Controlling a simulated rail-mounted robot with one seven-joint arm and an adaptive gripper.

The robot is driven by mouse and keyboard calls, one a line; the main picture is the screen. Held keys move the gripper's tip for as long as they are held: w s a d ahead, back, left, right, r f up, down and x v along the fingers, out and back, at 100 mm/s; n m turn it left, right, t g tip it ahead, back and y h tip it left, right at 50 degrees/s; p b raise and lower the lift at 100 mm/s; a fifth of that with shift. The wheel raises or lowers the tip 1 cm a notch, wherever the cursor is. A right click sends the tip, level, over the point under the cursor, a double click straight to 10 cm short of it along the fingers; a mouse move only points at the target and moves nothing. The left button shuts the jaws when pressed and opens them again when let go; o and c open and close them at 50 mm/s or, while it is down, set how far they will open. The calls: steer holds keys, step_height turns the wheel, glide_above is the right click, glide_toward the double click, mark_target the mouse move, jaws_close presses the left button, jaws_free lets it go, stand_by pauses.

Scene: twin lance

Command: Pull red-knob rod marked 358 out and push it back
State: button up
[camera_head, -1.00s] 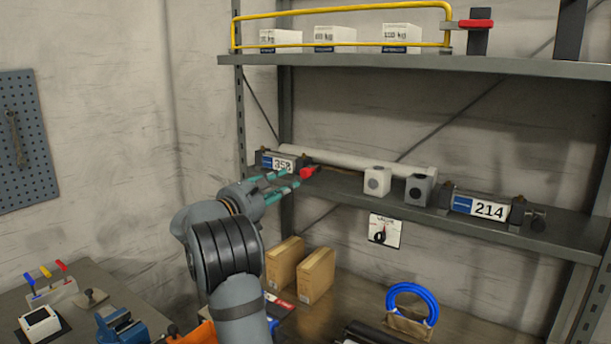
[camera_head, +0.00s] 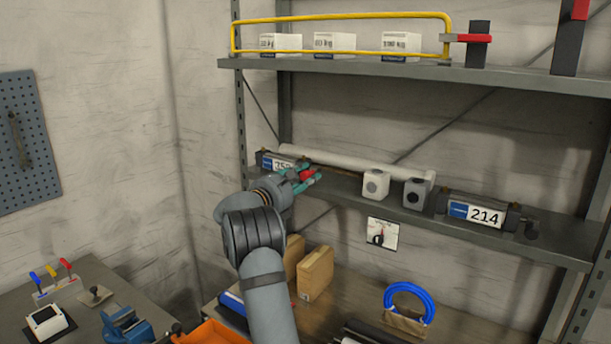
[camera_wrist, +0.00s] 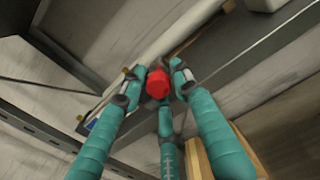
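The red knob (camera_head: 306,175) sits at the right end of the left rod unit, at the front of the middle shelf. The unit's white-and-blue label (camera_head: 283,165) is partly covered by my gripper; its number is only partly legible. My gripper (camera_wrist: 160,78) has teal fingers spread around the red knob, which also shows in the wrist view (camera_wrist: 158,83). One fingertip is close on each side of the knob and a third finger is below it. I cannot tell whether they touch it. A second unit marked 214 (camera_head: 486,215) sits at the shelf's right, with a dark knob (camera_head: 532,230).
A white block (camera_head: 375,184) and a grey block (camera_head: 416,194) stand on the middle shelf (camera_head: 345,190) between the units. A long white tube (camera_head: 350,162) lies behind. Below are cardboard boxes (camera_head: 315,272) and a blue hose coil (camera_head: 408,292).

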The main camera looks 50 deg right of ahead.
steer(key=shift+c, duration=0.4)
jaws_close()
steer(key=shift+f, duration=0.1)
